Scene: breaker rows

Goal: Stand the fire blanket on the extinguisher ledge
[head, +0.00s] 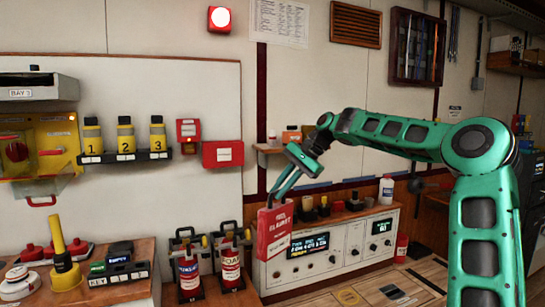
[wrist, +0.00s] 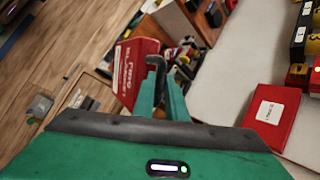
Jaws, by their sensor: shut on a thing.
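The fire blanket (head: 273,232) is a red box-like pack with white lettering. My gripper (head: 274,199) is shut on its upper edge and holds it upright, slightly tilted, in the air in front of the grey-white console. In the wrist view the fire blanket (wrist: 136,70) shows beyond my gripper (wrist: 158,72), partly hidden by the fingers. I cannot tell which surface is the extinguisher ledge.
A red box (head: 222,153) is fixed on the wall, left of my gripper; it also shows in the wrist view (wrist: 271,117). A small wall shelf (head: 266,149) holds items. The console (head: 345,240) has several small objects on top. A cluttered bench (head: 125,288) is at lower left.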

